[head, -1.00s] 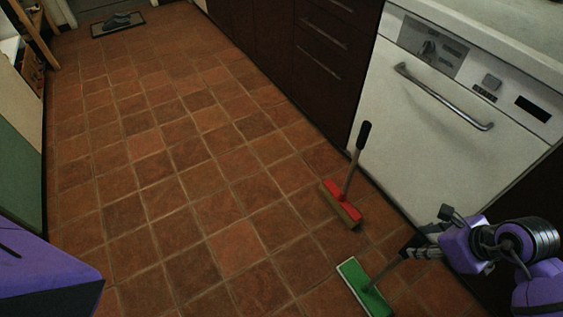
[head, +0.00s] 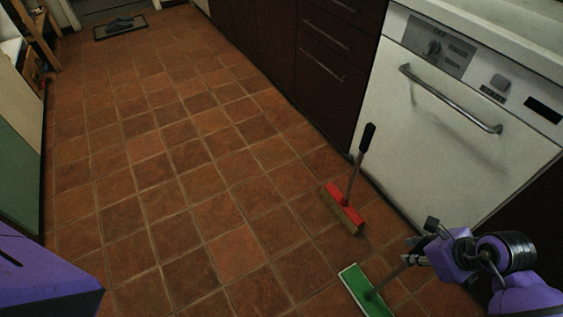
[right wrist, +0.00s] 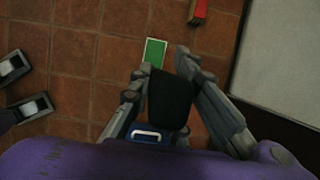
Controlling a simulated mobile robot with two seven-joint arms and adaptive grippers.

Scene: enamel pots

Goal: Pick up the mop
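The mop has a flat green head with a white edge (head: 366,290) on the tiled floor at the lower right of the head view. Its handle leans up and right to my right gripper (head: 407,250). In the right wrist view the green head (right wrist: 155,51) lies beyond the fingers. A black handle grip (right wrist: 171,102) sits between the two fingers of my right gripper (right wrist: 165,68), close to both. I cannot tell whether the fingers press on it.
A red-headed brush (head: 345,208) with an upright, black-tipped handle stands just beyond the mop. A white appliance (head: 455,130) with a bar handle (head: 450,98) and dark cabinets (head: 325,70) line the right side. Open tiled floor (head: 190,190) lies to the left.

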